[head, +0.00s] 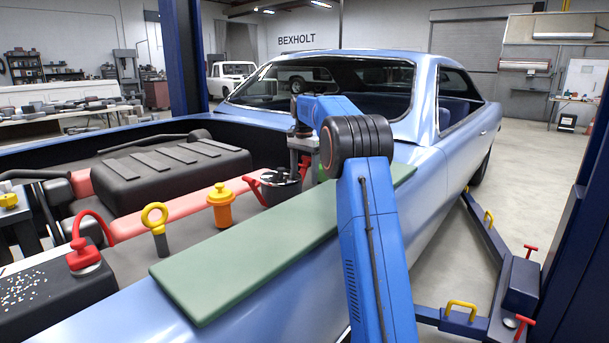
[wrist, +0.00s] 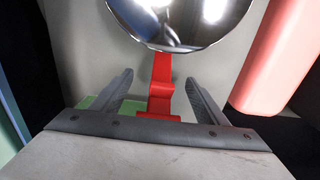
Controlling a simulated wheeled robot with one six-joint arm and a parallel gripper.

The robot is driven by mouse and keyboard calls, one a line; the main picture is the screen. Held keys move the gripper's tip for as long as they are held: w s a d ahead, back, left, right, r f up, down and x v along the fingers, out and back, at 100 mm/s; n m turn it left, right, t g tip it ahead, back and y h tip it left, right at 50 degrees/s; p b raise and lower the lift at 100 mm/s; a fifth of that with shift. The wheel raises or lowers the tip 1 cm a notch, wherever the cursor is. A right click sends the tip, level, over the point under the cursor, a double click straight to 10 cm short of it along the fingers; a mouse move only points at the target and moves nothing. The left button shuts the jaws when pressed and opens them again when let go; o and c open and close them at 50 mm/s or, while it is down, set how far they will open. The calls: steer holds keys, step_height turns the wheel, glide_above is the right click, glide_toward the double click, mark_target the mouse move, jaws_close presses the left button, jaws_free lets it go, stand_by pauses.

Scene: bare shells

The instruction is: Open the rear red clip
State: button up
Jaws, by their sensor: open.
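A round canister (head: 279,187) with a shiny chrome lid stands in the engine bay, and a red clip (head: 252,184) shows on its left side. Another red clip (head: 305,166) shows in part on its far right side, beneath my gripper (head: 303,148). In the wrist view the chrome lid (wrist: 180,18) fills the top, and a red clip (wrist: 161,84) hangs down from its edge. My gripper (wrist: 160,80) is open, with one finger on each side of that clip. I see gaps between both fingers and the clip; whether the fingers touch anything is unclear.
A green mat (head: 230,262) lies on the blue fender. An orange cap (head: 220,206), a yellow ring dipstick (head: 156,228) and a red-looped cap (head: 84,256) stand left of the canister. A pink-red bar (wrist: 280,58) lies close right of the gripper in the wrist view.

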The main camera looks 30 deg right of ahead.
steer(key=shift+r, duration=0.1)
step_height(320, 180, up, 11)
steer(key=shift+f, duration=0.1)
steer(key=shift+r, duration=0.45)
stand_by(0.4)
